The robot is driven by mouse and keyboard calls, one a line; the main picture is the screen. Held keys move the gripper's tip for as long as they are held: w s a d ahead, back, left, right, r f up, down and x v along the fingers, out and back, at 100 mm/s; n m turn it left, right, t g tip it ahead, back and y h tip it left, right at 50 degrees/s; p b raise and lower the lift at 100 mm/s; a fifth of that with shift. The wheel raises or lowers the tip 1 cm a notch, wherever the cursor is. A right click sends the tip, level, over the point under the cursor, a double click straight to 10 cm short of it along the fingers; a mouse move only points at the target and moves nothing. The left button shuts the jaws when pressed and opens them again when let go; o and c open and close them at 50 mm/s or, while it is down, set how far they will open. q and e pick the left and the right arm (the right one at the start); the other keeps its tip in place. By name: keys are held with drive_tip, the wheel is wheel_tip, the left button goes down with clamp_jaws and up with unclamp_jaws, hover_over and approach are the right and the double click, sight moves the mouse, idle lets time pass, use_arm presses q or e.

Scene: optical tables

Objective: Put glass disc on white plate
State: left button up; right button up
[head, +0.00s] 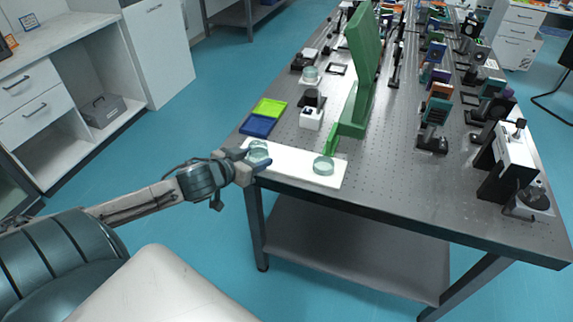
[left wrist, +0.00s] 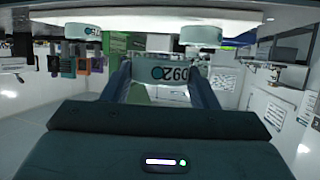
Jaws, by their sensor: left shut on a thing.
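The white plate (head: 291,164) is a long flat board at the near left corner of the optical table. One clear glass disc (head: 323,166) rests on its right part. My left gripper (head: 257,156) is at the plate's left end, shut on another glass disc (head: 258,149). In the left wrist view, the fingers (left wrist: 163,82) hold a clear piece marked 092 (left wrist: 178,73). Two more discs show above it there, one at left (left wrist: 82,31) and one nearer the middle (left wrist: 200,35). I cannot tell whether the held disc touches the plate. My right gripper is out of view.
A blue tray (head: 258,126) and a yellow-green tray (head: 269,108) lie just behind the plate. A black-and-white device (head: 311,117) and a tall green panel (head: 361,70) stand behind it. Optical mounts fill the table (head: 440,205) farther right. Bare tabletop lies right of the plate.

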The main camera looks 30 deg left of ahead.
use_arm(q)
hover_over(286, 164)
drive_tip(key=shift+w+f, duration=0.15)
drive_tip(key=shift+f, duration=0.15)
drive_tip(key=shift+f+p, duration=0.5)
drive_tip(key=shift+f, duration=1.3)
drive_tip(key=shift+f, duration=0.1)
drive_tip(key=o, duration=1.1)
drive_tip(key=shift+c, duration=0.2)
drive_tip(key=v, duration=1.2)
